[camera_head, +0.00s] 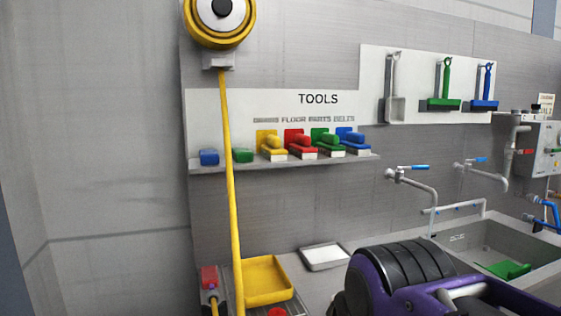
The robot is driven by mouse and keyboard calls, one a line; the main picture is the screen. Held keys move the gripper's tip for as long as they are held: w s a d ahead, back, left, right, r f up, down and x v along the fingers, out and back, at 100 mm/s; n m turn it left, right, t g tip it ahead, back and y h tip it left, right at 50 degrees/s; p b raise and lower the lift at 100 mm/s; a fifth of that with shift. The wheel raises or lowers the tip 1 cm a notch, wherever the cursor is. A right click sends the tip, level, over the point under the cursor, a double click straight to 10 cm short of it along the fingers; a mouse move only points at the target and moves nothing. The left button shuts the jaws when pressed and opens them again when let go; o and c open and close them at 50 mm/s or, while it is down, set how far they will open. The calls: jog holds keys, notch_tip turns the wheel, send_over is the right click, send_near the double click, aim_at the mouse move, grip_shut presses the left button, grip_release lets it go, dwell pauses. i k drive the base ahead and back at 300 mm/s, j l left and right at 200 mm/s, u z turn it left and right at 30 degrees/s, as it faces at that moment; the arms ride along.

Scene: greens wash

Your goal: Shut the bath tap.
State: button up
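A wall tap (410,178) with a blue lever stands at right of centre, its grey spout bending down over the near end of the sink. A second wall tap (480,168) with a blue lever is further right, its spout also curving down. Both levers lie roughly level. I cannot tell which is the bath tap, or whether water runs from either. My purple and black arm (405,285) fills the bottom right and hides part of the sink front. My gripper's fingers do not show.
A steel sink (480,238) holds a green item (508,269). A yellow tray (266,282) and a white tray (325,256) sit left of my arm. A yellow hose (232,190) hangs from a reel. A brush shelf (280,162) juts from the wall. Pipes and a control box (543,145) are far right.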

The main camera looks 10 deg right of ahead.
aim_at(415, 167)
jog(key=l+z, duration=0.4)
jog(key=i+l+z, duration=0.2)
jog(key=l+z, duration=0.2)
jog(key=l, duration=0.15)
